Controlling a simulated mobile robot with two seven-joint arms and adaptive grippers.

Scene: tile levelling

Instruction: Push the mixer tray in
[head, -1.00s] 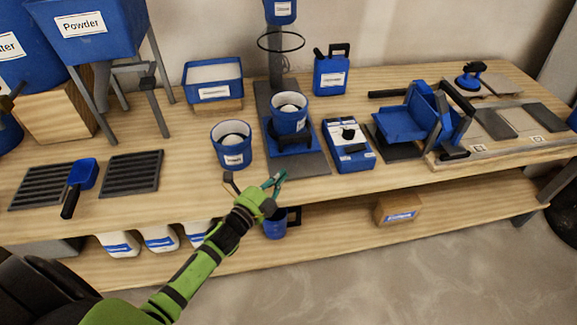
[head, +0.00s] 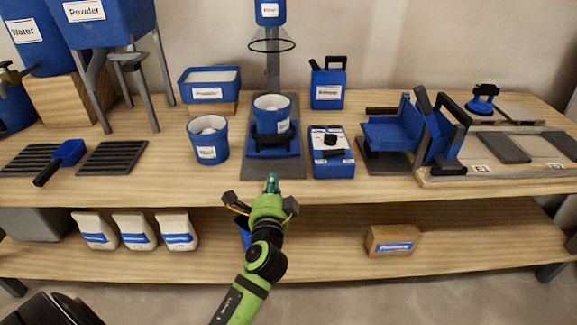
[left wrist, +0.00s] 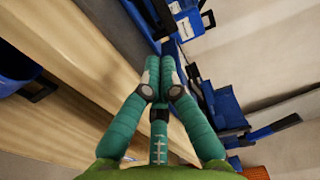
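The mixer tray (head: 262,153) is a blue tray with a black handle (head: 271,141) at its front, on the mixer's grey base. A blue bucket (head: 283,126) with pale contents stands upright on the tray. The tray's back is hidden by the bucket. My left gripper (head: 272,180) is in front of the mixer base at the table's front edge, apart from the handle, with its teal fingers towards the mixer. In the left wrist view the fingertips (left wrist: 161,68) are together with nothing visible between them. My right gripper is not in view.
A second blue bucket (head: 208,142) stands left of the mixer, and a blue scale-like device (head: 332,165) stands close on its right. A mixer column with a black ring (head: 271,46) rises behind. The lower shelf (head: 330,235) lies below my left gripper.

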